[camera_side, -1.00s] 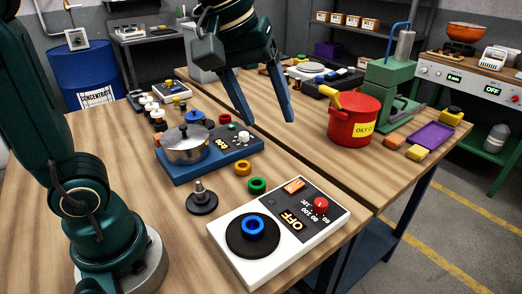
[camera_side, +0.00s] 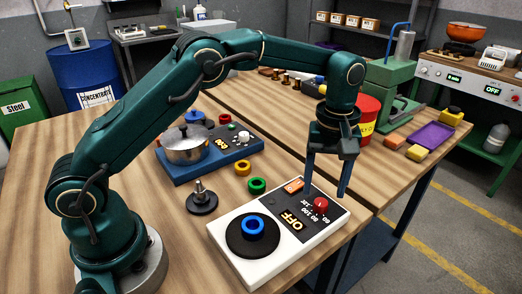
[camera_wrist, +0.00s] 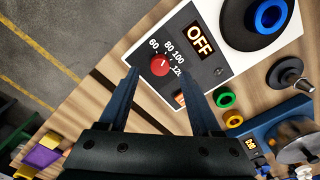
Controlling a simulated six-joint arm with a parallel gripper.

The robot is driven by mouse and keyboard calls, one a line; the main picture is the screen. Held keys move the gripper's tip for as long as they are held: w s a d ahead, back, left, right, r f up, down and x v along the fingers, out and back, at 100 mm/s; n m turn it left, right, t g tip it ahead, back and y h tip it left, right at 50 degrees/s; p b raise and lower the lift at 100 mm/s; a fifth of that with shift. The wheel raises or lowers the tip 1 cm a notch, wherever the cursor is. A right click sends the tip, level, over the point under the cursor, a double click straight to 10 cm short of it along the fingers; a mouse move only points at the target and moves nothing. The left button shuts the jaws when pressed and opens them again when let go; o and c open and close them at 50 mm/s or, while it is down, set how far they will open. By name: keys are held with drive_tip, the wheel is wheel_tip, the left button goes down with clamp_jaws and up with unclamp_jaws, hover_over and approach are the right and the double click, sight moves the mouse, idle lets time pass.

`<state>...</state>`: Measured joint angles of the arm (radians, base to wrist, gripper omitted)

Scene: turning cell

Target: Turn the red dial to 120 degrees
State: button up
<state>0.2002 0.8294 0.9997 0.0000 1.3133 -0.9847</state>
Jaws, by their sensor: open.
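The red dial (camera_side: 320,205) sits on the dark panel of a white hotplate box (camera_side: 262,281) at the front of the table. In the wrist view the dial (camera_wrist: 159,65) is ringed by the marks 60, 80, 100 and 120, and a pale line on it seems to point near 60 to 80. The display (camera_wrist: 199,40) reads OFF. My gripper (camera_side: 325,192) points down above the dial, its fingers apart and empty. In the wrist view my gripper (camera_wrist: 163,78) has its fingertips on either side of the dial's near edge; whether they touch the panel I cannot tell.
An orange switch (camera_side: 293,186) is beside the dial. A black plate with a blue ring (camera_side: 253,226) is on the box's left. Green (camera_side: 257,186) and yellow (camera_side: 243,168) rings, a blue hotplate with a pot (camera_side: 187,146) and a red can (camera_side: 367,118) stand behind.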

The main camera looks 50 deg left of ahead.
sight(321, 202)
drive_tip(key=shift+f, duration=1.8)
clamp_jaws()
